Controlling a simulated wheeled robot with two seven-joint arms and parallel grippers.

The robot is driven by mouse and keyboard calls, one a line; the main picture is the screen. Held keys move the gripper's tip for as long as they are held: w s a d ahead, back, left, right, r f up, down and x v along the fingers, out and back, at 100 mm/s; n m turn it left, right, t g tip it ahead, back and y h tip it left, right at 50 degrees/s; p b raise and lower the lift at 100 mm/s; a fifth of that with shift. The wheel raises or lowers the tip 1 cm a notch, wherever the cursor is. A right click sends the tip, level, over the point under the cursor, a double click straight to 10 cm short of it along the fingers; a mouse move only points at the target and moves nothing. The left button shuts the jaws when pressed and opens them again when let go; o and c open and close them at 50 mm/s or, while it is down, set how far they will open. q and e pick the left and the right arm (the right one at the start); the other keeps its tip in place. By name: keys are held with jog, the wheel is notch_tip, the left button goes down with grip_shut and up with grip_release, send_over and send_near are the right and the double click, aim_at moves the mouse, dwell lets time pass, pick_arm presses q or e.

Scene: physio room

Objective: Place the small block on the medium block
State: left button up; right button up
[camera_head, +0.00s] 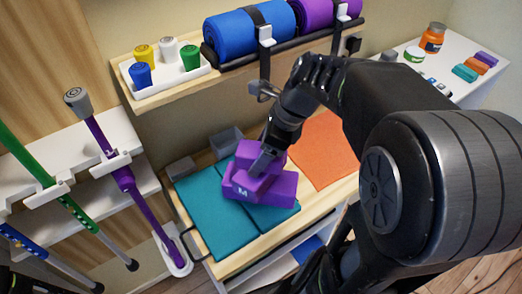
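The medium block (278,190) is purple with a white M on its front and lies on a teal mat on the low table. A smaller purple block (247,153), the small block, is directly over it; the two look touching, turned at slightly different angles. My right gripper (262,163) reaches down from the right onto the small block. A grey finger lies across the small block's near side. The other finger is hidden, so its grip is unclear.
The teal mat (212,215) and an orange mat (322,145) cover the wooden table. A grey open box (226,141) stands behind the blocks. A shelf above holds rolled mats (230,35) and a white tray (165,80) of coloured pots. Crutches and a purple cane (135,190) stand left.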

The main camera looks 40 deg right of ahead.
jog(key=shift+r, duration=0.1)
jog(key=v, duration=1.1)
jog(key=shift+r, duration=0.3)
jog(key=shift+s+d+r, duration=0.1)
jog(key=shift+d+r, duration=0.05)
jog(key=shift+r, duration=0.1)
